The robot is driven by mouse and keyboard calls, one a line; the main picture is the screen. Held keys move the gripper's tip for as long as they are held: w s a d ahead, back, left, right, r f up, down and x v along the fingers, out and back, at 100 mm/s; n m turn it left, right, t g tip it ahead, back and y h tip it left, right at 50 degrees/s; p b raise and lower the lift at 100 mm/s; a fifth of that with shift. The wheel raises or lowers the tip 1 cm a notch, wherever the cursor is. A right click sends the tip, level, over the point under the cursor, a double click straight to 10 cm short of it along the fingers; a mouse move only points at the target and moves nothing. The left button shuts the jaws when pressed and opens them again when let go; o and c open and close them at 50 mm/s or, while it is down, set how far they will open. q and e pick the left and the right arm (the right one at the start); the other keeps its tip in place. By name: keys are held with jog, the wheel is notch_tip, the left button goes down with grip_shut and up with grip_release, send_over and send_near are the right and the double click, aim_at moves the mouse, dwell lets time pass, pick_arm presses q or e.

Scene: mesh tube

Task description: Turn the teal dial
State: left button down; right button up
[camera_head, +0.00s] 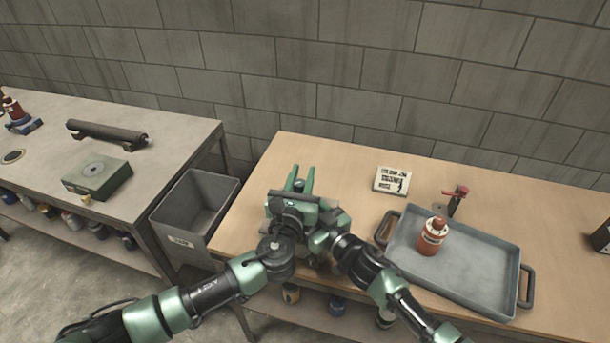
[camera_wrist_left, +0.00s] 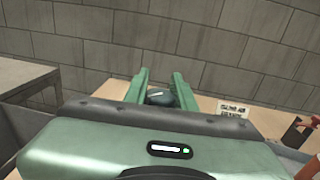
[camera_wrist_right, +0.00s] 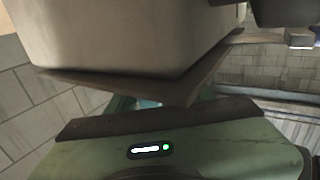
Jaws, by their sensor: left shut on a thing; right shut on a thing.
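In the left wrist view a dark teal rounded piece, which looks like the dial (camera_wrist_left: 160,98), sits between the two green fingers of my left gripper (camera_wrist_left: 160,78). In the head view my left gripper (camera_head: 300,173) points away over the left part of the wooden table, shut on that piece. My right gripper (camera_wrist_right: 155,101) is shut on a pale grey block with a dark lower edge (camera_wrist_right: 120,38), which fills the upper right wrist view. The block hides most of its fingers. In the head view my arms hide the block and the right fingertips.
On the wooden table (camera_head: 330,160) are a small sign (camera_head: 392,180), a grey tray (camera_head: 480,270) holding a red bottle (camera_head: 432,237), and a red-handled tool (camera_head: 455,198). A grey bin (camera_head: 195,205) stands left, beside a bench with a green box (camera_head: 97,177).

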pick_arm(q)
jog(key=shift+a+r+n+y, duration=0.1)
jog(key=shift+a+n+y, duration=0.1)
jog(key=shift+n+y, duration=0.75)
jog(key=shift+a+n+y, duration=0.15)
jog(key=shift+n+y, duration=0.4)
jog(key=shift+y, duration=0.8)
jog(key=shift+a+y, duration=0.1)
jog(key=shift+y, duration=0.2)
jog(key=c, duration=1.1)
grip_release()
jog(key=shift+c, duration=0.2)
jog(key=shift+s, duration=0.45)
jog(key=s, duration=1.1)
jog(key=shift+d, duration=0.4)
